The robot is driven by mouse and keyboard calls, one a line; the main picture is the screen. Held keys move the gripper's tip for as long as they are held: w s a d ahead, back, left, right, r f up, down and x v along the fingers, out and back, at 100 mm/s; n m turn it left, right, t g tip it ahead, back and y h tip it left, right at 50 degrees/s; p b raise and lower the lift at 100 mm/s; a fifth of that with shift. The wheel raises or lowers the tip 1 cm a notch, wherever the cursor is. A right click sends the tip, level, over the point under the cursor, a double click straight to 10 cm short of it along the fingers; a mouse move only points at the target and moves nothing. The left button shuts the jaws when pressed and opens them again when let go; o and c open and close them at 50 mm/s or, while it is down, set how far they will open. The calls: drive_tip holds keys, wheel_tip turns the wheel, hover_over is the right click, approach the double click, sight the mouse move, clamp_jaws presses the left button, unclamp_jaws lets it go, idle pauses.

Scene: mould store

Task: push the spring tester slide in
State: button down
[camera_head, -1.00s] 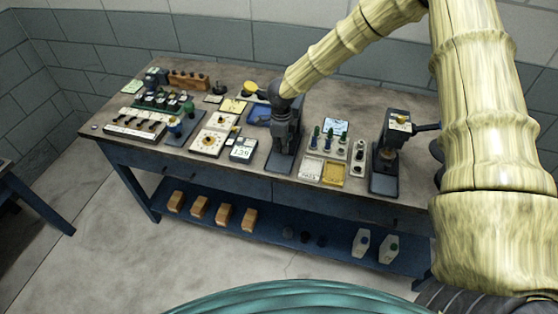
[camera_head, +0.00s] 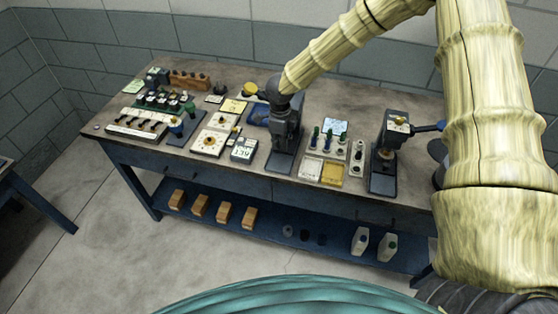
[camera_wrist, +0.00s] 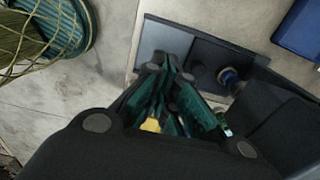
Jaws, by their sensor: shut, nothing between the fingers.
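My gripper (camera_head: 286,118) points down over a dark machine with a flat base plate (camera_head: 284,163) at the middle of the bench. This may be the spring tester; its slide cannot be made out behind my gripper. In the wrist view my gripper's fingers (camera_wrist: 172,66) are shut and empty, over or beside the dark base plate (camera_wrist: 153,38). Whether the fingers touch the machine cannot be told.
Left are a small display box (camera_head: 243,150) and pale square plates (camera_head: 209,142). Orange blocks and bottles are on the lower shelf (camera_head: 275,224).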

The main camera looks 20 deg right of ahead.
drive_tip(key=r, duration=0.1)
drive_tip(key=s+r, duration=0.1)
drive_tip(key=a+r, duration=0.1)
drive_tip(key=r, duration=0.1)
drive_tip(key=shift+s+p, duration=0.25)
drive_tip(key=shift+p, duration=0.05)
idle(0.5)
drive_tip(key=s+d+f+n+t+h, duration=0.2)
drive_tip(key=s+d+f+n+h, duration=0.15)
drive_tip(key=s+f+n, duration=1.15)
drive_tip(key=s+a+f+n+g+y, duration=0.1)
drive_tip(key=s+f+n, duration=0.15)
drive_tip(key=s, duration=0.65)
drive_tip(key=s+a+f+n+y, duration=0.1)
drive_tip(key=s+n, duration=0.3)
drive_tip(key=s, duration=0.4)
drive_tip(key=s+a+f+n+g+y, duration=0.1)
drive_tip(key=s+f+n+y, duration=0.15)
drive_tip(key=s, duration=0.65)
wheel_tip(320, 180, down, 15)
drive_tip(key=h+b, duration=0.1)
drive_tip(key=b, duration=1.4)
